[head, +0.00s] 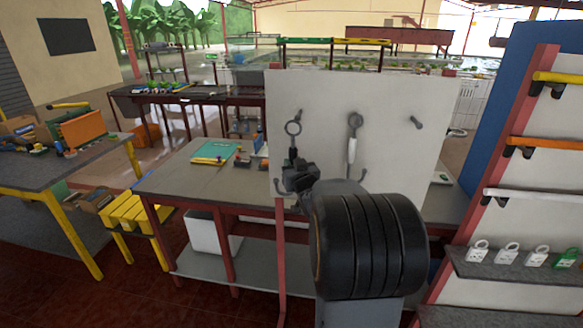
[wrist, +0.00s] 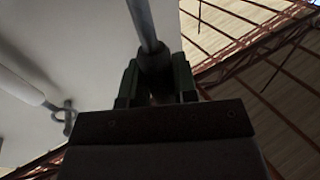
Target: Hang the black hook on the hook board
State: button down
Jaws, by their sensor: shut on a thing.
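The black hook (head: 293,129) has a grey ring at its top and a dark handle. It hangs upright in front of the left part of the pale hook board (head: 318,95). My gripper (head: 296,170) is shut on its dark handle. In the wrist view, my gripper (wrist: 155,84) has its fingers on both sides of the black grip (wrist: 155,60), with a grey rod running up from it. I cannot tell whether the ring is around a peg. A hook with a white handle (head: 352,150) hangs at the board's middle. A bare peg (head: 416,122) is at the right.
A grey table (head: 190,180) with a green board (head: 215,152) stands behind, left of the hook board. A rack with padlocks (head: 507,252) stands close on the right. A yellow-legged table (head: 60,170) is far left.

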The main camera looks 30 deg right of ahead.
jog(key=w+d+p, duration=0.1)
jog(key=w+d, duration=0.2)
jog(key=shift+w+d+p, duration=0.1)
jog(key=shift+w+p, duration=0.05)
jog(key=shift+p, duration=0.2)
jog(key=shift+w+d, duration=0.1)
jog(key=shift+w+d+b, duration=0.5)
jog(key=shift+w+d, duration=0.15)
jog(key=shift+w, duration=0.05)
dwell(1.9)
jog(key=shift+w+d, duration=1.65)
jog(key=shift+w, duration=0.05)
dwell(2.3)
dwell(0.7)
